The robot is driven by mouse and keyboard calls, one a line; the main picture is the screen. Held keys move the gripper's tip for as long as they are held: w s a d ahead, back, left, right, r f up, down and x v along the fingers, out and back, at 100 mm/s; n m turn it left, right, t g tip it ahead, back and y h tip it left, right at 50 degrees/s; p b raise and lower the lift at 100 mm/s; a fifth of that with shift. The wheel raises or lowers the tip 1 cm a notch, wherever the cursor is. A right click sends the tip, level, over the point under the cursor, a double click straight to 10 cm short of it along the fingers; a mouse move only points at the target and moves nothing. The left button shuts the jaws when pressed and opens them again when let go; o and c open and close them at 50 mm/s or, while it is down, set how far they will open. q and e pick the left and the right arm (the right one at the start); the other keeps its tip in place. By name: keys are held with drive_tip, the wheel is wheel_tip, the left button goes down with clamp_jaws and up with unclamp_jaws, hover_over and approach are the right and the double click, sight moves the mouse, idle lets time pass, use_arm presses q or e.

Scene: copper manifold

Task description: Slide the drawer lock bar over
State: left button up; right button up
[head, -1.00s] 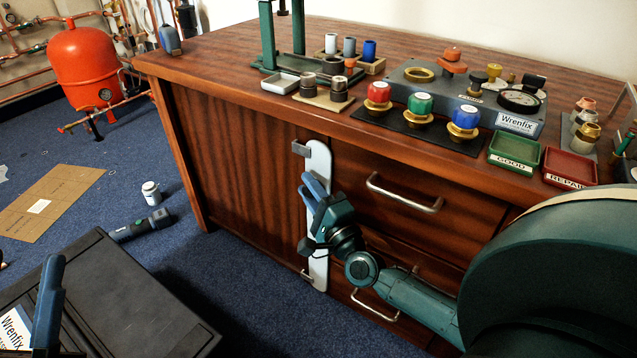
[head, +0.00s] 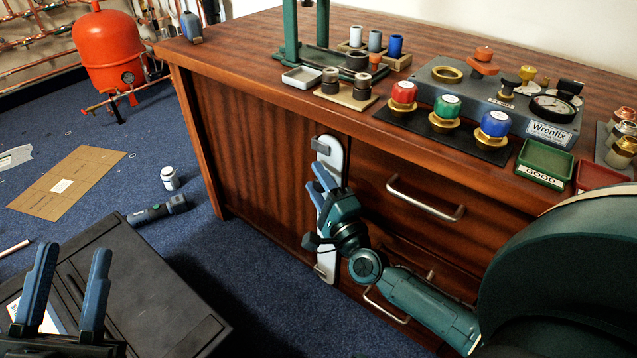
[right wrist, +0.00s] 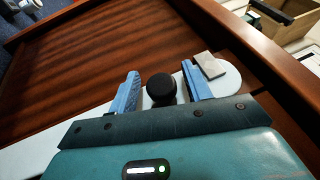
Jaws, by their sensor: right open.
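The lock bar (head: 334,158) is a pale, round-ended strip standing upright on the bench front, at the left edge of the drawers. My right gripper (head: 317,178) is in front of its upper half and hides its middle. In the right wrist view, the open blue fingers of my right gripper (right wrist: 160,72) stand on either side of a black knob (right wrist: 161,87) on the bar, with visible gaps; contact is not clear. My left gripper (head: 73,250) is open and empty at the lower left, away from the bar.
A grey bracket (head: 321,145) crosses the bar's top, and another is near its foot. Drawer handles (head: 425,198) stick out at right. Valves and trays crowd the bench top (head: 245,50). A black case (head: 150,290) and a torch (head: 157,210) lie on the floor.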

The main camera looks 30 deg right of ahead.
use_arm(q)
drive_tip(key=shift+r, duration=0.15)
use_arm(e)
drive_tip(key=shift+s, duration=0.1)
drive_tip(key=shift+s+f, duration=0.15)
drive_tip(key=shift+s, duration=0.25)
use_arm(q)
wheel_tip(320, 180, down, 2)
drive_tip(key=shift+s+d+f+n+g+y+p, duration=0.1)
drive_tip(key=shift+n+g+y+p, duration=0.1)
drive_tip(key=shift+n+y+p, duration=0.3)
drive_tip(key=shift+s+n+g+y+p, duration=0.1)
drive_tip(key=shift+n+g+y+p, duration=0.1)
drive_tip(key=shift+n+y+p, duration=0.25)
use_arm(e)
drive_tip(key=v, duration=1.1)
use_arm(q)
drive_tip(key=shift+f, duration=0.1)
